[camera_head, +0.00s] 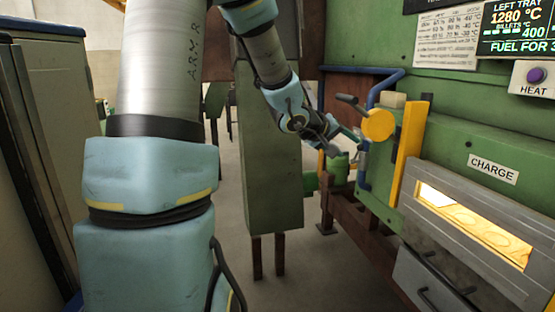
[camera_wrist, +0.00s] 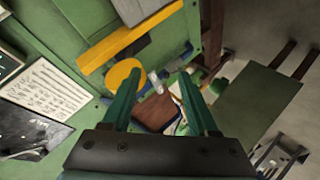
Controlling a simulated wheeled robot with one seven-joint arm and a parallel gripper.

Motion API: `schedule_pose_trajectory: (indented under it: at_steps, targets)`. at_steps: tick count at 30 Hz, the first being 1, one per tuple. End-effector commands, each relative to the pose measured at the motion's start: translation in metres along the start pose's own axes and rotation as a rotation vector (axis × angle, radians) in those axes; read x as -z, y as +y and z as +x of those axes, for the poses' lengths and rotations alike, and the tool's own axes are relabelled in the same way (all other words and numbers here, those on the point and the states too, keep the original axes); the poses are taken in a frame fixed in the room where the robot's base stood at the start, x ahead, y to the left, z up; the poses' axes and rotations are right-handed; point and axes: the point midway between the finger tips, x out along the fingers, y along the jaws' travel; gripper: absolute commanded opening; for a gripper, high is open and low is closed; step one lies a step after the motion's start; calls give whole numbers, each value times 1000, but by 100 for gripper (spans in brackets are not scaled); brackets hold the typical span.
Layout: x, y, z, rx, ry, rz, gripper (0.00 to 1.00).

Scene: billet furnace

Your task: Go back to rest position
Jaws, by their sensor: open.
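My arm reaches from the left foreground toward the green furnace. In the head view my gripper (camera_head: 348,135) is in front of the yellow round disc (camera_head: 379,125) on the furnace side, and I cannot tell whether it touches anything. In the wrist view my gripper (camera_wrist: 156,88) shows two green fingers set wide apart, with nothing held between them. The yellow disc (camera_wrist: 123,74) appears just beyond the left finger there. A brown block-like surface (camera_wrist: 155,108) shows between the fingers.
The green furnace wall (camera_head: 440,140) fills the right, with a blue pipe (camera_head: 375,88), yellow bar (camera_head: 411,140), black-handled lever (camera_head: 350,100) and glowing charge window (camera_head: 475,230). A green cabinet-like post (camera_head: 270,150) stands behind my arm. A grey cabinet (camera_head: 50,130) is at left.

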Motion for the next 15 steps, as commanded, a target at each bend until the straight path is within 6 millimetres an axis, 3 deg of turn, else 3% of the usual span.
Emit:
schedule_pose_trajectory:
  at_steps: [1,5,9,12,15]
  targets:
    - [1,-32,-10,107,30,43,60]
    - [-7,-109,-48,392,28,146,60]
    - [-42,-177,-103,647,-104,206,60]
    - [-78,-208,-141,757,-249,218,60]
    - [-113,-223,-170,800,-390,212,60]
